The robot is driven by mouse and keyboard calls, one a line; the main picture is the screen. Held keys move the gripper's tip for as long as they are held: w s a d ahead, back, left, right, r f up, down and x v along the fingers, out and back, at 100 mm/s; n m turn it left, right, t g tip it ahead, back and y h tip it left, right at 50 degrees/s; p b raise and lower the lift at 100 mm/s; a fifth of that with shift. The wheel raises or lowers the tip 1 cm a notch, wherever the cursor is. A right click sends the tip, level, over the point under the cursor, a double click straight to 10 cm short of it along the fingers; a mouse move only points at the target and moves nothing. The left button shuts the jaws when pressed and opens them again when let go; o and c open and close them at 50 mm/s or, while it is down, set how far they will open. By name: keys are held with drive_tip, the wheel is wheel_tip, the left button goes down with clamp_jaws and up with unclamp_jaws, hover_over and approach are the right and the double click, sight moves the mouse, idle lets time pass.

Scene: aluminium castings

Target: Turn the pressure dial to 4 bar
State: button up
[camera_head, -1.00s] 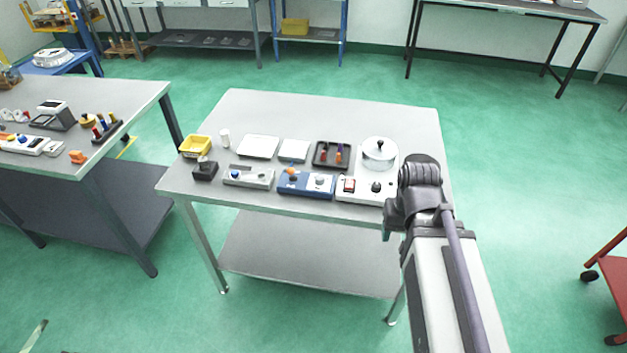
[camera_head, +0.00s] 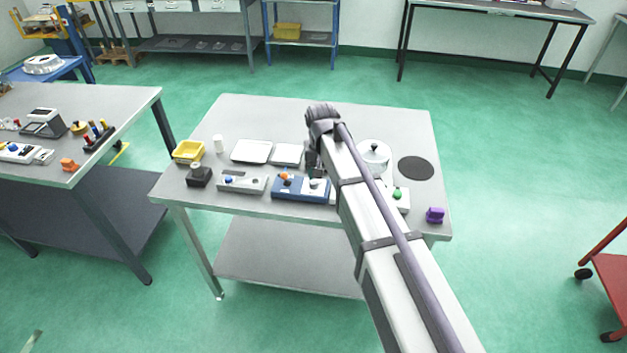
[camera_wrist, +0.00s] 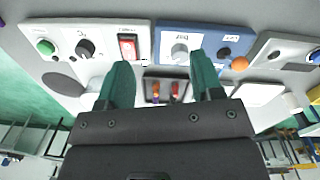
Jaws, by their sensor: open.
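The blue control box (camera_head: 288,194) stands at the table's front edge with a pale round dial (camera_head: 316,183) and an orange knob. In the wrist view the pale dial (camera_wrist: 180,51) sits on a light plate on the blue box (camera_wrist: 205,40). A black knob (camera_wrist: 86,48) with marks is on the neighbouring white box (camera_wrist: 62,33). The labels are too small to tell which is the pressure dial. My gripper (camera_wrist: 160,62) is open and empty; its green fingers appear on either side of the pale dial's direction, apart from it. In the head view it is largely hidden by my arm.
The white box also has a red switch (camera_wrist: 128,46) and a green button (camera_wrist: 45,47). A grey box (camera_head: 242,182) stands left of the blue box. A lidded pot (camera_head: 374,150), black disc (camera_head: 416,168) and purple object (camera_head: 435,215) are to the right. The back of the table is clear.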

drive_tip(key=m, duration=0.1)
hover_over(314, 184)
drive_tip(key=w+a, duration=0.1)
drive_tip(key=shift+m, duration=0.7)
drive_tip(key=f+b, duration=1.1)
drive_tip(key=shift+w+d, duration=0.15)
drive_tip(key=shift+d, duration=0.25)
drive_tip(key=shift+r, duration=0.2)
drive_tip(key=c, duration=0.9)
